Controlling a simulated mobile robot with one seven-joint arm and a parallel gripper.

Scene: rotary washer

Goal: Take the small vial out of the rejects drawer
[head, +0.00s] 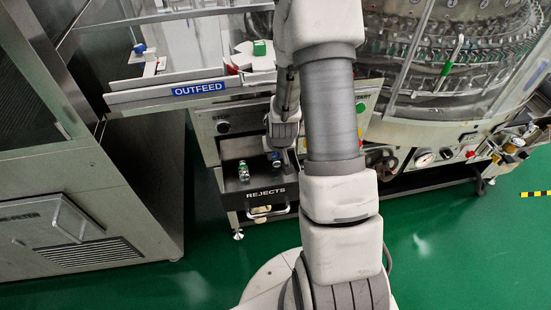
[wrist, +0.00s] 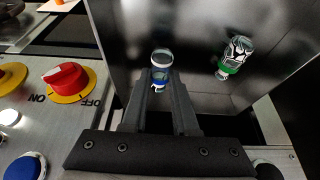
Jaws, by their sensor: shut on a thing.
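The rejects drawer (head: 265,192) is pulled open below the outfeed, a dark open tray with a front handle. My gripper (wrist: 160,82) is shut on the small vial (wrist: 161,60), which is clear with a blue band. In the head view the small vial (head: 276,158) shows at the drawer's back right, beside my wrist. I cannot tell whether it still touches the drawer floor. A larger vial with a green band (wrist: 236,57) lies in the drawer to the right of my fingers in the wrist view. It also shows in the head view (head: 243,171), at the drawer's left.
Drawer walls stand close around my gripper. A panel with a red knob (wrist: 66,77) and a blue button (wrist: 24,167) is beside the drawer. The outfeed ledge (head: 150,97) is above it. A steel cabinet (head: 70,215) stands at left, with green floor between.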

